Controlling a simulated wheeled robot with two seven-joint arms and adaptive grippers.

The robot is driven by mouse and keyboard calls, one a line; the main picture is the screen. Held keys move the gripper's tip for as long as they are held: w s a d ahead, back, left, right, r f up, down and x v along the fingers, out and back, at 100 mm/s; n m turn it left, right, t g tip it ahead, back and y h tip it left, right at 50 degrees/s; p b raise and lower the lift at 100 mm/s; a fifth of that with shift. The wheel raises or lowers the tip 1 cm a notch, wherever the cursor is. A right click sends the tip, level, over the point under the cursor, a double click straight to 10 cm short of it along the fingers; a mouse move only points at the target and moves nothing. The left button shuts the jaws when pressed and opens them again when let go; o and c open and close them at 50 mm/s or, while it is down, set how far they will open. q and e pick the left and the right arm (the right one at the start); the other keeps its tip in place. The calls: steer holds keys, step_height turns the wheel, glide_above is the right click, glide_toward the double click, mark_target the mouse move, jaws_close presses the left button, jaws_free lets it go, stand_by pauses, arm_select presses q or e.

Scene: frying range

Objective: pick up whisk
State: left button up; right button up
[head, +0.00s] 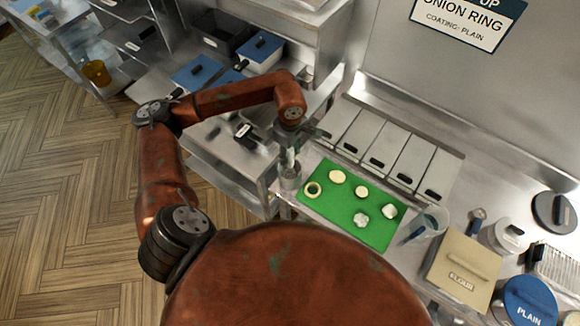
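My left arm reaches over from the left, and its gripper (299,139) is small and dark above the left end of the counter. It is directly above a small metal container (290,181) beside the green board. A thin upright shape shows between the gripper and the container; I cannot tell whether this is the whisk. No whisk can be made out clearly elsewhere. The finger gap is too small and partly hidden to judge. My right gripper is not in view.
To the right stand a clear jug (433,221), a beige flour bin (461,266) and a blue-lidded bin (527,302). Lidded compartments (383,148) line the back. Wooden floor lies open at left.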

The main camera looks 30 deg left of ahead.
mark_target(290, 166)
arm_select(q)
step_height(290, 166, down, 4)
steer(key=shift+s+d+p, duration=0.1)
steer(key=shift+s+p, duration=0.05)
steer(key=shift+p, duration=0.4)
steer(key=shift+c, duration=0.4)
jaws_close()
